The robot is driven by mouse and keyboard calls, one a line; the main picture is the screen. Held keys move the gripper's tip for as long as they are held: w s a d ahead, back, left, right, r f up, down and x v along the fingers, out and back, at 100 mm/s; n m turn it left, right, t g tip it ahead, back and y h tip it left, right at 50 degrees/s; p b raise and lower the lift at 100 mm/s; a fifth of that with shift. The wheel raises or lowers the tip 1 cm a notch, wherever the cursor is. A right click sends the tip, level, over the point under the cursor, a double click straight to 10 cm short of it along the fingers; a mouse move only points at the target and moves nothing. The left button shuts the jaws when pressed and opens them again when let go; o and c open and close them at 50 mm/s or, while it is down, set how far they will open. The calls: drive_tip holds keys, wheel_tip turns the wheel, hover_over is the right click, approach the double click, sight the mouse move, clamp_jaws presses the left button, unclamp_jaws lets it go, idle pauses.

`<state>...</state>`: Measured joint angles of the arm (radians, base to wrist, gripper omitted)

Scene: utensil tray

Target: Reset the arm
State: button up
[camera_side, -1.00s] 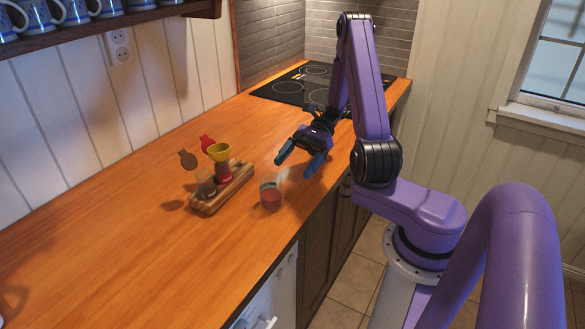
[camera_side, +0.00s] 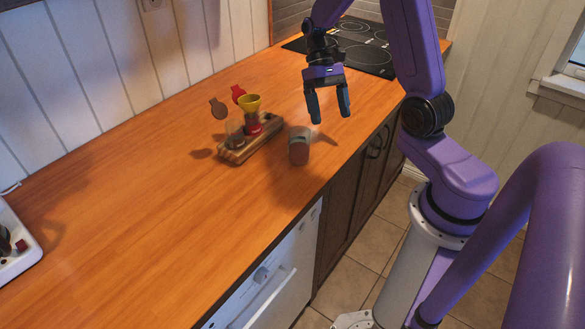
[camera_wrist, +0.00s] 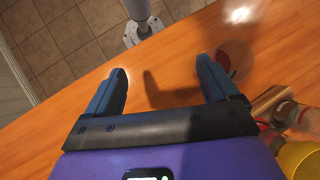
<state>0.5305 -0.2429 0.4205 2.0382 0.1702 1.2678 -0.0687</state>
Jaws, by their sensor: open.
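My gripper (camera_side: 329,118) is open and empty above the wooden counter, with its blue fingers pointing down. In the side view it is up and right of a clear jar with reddish contents (camera_side: 299,146), apart from it. In the wrist view the open fingers (camera_wrist: 162,88) have only bare counter and a shadow between them.
A wooden holder (camera_side: 238,155) carries a yellow-topped red container (camera_side: 251,110) and a glass jar (camera_side: 235,134). Brown (camera_side: 218,108) and red (camera_side: 239,95) paddle-like pieces are behind. A black cooktop (camera_side: 368,44) lies beyond; a white tray (camera_side: 14,250) is far left. The front-left counter is clear.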

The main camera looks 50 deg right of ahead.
drive_tip(key=s+a+r+n+t+h, duration=0.35)
drive_tip(key=s+a+n, duration=0.25)
drive_tip(key=a+n, duration=0.4)
drive_tip(key=s+a+r+n+t, duration=0.1)
drive_tip(key=s+a+n, duration=0.1)
drive_tip(key=s, duration=0.4)
drive_tip(key=s+a+n+t, duration=0.1)
drive_tip(key=s+a+n, duration=0.2)
drive_tip(key=s+n, duration=0.1)
drive_tip(key=shift+s+a+r, duration=0.2)
drive_tip(key=shift+s+r, duration=0.15)
drive_tip(key=shift+s, duration=0.5)
